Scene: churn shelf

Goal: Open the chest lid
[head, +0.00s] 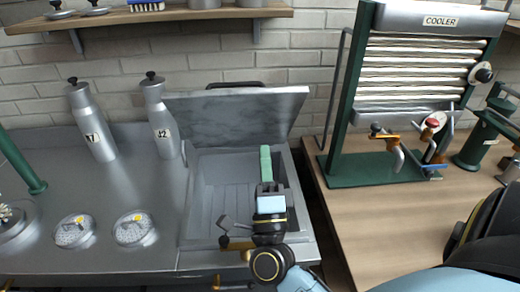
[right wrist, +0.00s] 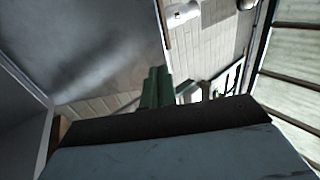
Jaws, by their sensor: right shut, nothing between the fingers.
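The grey metal chest (head: 188,225) is sunk in the counter. Its lid (head: 240,117) stands raised, tilted back toward the brick wall, with a dark handle (head: 235,85) on its far edge. The inside of the chest shows and looks empty. My right gripper (head: 265,152) is over the right part of the chest opening, its green fingers shut with nothing between them, in front of the lid. The fingers also show in the right wrist view (right wrist: 156,86). The head view does not settle whether they touch the lid. My left gripper is not in view.
The green-framed cooler (head: 420,70) stands on the wooden table (head: 385,222) at right. A wall shelf (head: 145,16) hangs above.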

